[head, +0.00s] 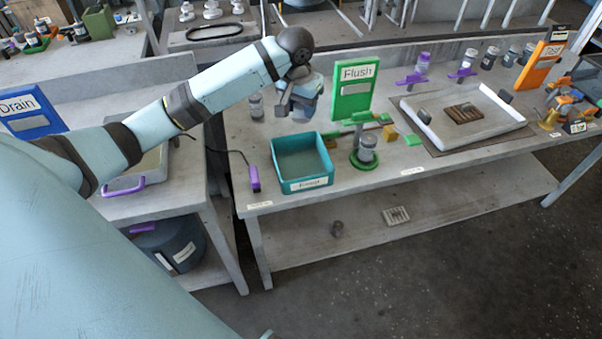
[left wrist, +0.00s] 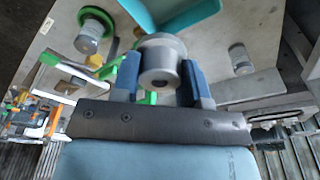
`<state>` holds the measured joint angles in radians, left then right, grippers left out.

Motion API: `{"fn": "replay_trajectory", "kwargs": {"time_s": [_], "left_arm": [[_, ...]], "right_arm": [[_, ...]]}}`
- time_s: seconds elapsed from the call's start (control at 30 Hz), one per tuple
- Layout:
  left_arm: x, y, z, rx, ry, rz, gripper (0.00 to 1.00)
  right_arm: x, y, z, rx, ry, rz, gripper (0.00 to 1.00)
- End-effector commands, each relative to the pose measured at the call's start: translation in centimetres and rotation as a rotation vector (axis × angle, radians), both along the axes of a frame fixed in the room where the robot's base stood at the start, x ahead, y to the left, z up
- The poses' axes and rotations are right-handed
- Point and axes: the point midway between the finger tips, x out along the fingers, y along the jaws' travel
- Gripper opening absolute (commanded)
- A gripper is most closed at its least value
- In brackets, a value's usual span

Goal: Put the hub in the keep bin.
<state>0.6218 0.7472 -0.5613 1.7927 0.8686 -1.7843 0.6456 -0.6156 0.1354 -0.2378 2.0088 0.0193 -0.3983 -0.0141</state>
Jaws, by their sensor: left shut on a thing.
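My left gripper (head: 298,108) is over the table, behind the teal bin and left of the green Flush sign. In the left wrist view my left gripper (left wrist: 158,75) is shut on a grey cylindrical hub (left wrist: 161,60), with a blue finger on each side. In the head view the hub is mostly hidden by the gripper. The teal keep bin (head: 300,160) stands at the table's front edge, and its floor looks empty. Its label is hard to read. The bin also shows at the top of the left wrist view (left wrist: 185,12). My right gripper is not in view.
The green Flush sign (head: 354,90) stands close right of my left gripper. A green-based fixture with a grey cylinder (head: 367,150) is right of the bin. A grey jar (head: 256,106) stands left of the gripper. A white tray (head: 425,128) lies farther right.

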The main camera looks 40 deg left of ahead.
Motion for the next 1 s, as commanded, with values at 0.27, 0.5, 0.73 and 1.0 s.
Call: {"fn": "replay_trajectory", "kwargs": {"time_s": [0.27,0.5,0.73,1.0], "left_arm": [[0.1,0.3,-5.1,-0.001,0.005,0.003,0.05],[0.1,0.3,-11.5,-0.001,0.003,0.003,0.05],[0.2,0.2,-15.0,-0.001,0.000,0.002,0.05],[0.1,0.2,-17.6,-0.001,0.001,0.002,0.05]], "right_arm": [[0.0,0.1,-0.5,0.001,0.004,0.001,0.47],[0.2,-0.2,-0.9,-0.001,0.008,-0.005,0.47],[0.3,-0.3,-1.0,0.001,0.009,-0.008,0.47],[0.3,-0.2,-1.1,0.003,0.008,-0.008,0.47]]}}
